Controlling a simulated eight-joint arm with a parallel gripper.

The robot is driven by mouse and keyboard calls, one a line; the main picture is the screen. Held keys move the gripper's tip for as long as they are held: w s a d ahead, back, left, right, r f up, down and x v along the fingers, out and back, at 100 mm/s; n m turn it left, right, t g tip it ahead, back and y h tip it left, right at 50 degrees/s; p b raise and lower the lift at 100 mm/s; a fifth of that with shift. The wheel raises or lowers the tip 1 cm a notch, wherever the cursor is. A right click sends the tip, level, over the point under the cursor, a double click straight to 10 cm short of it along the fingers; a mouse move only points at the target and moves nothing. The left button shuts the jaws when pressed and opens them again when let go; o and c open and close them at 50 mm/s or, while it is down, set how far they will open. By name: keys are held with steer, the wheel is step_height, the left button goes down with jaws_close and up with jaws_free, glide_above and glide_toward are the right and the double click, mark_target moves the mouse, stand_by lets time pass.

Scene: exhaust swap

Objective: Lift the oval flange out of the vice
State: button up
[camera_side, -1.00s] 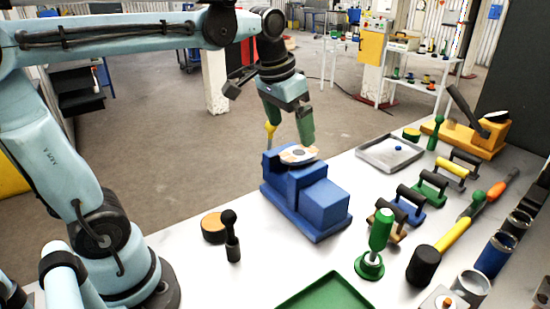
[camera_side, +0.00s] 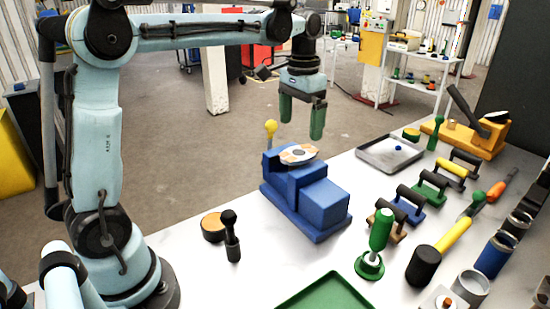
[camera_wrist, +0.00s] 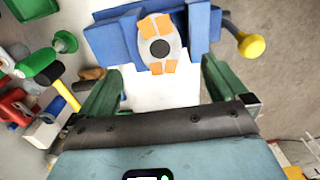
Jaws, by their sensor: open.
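The oval flange (camera_side: 298,153) is a light plate with orange patches and a dark centre hole. It sits at the top of the blue vice (camera_side: 322,205), near its jaws. In the wrist view the flange (camera_wrist: 160,43) shows between the blue vice jaws (camera_wrist: 115,42). My gripper (camera_side: 301,120) hangs above the vice with its green fingers apart and nothing between them. In the wrist view its fingers (camera_wrist: 162,85) stand either side of the view, short of the flange.
A yellow-knobbed handle (camera_side: 270,128) sticks up behind the vice. A black-knobbed tool (camera_side: 231,238) and a round brown-topped piece (camera_side: 213,226) stand at front left. A green tray (camera_side: 325,294), a green-handled stamp (camera_side: 378,240) and a grey tray (camera_side: 391,153) lie around the vice.

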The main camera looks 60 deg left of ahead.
mark_target(298, 152)
steer(key=shift+f, duration=3.6)
steer(key=shift+c, duration=0.5)
steer(key=c, duration=1.4)
steer(key=shift+a, duration=0.1)
steer(key=shift+r, duration=0.2)
steer(key=shift+r, duration=3.9)
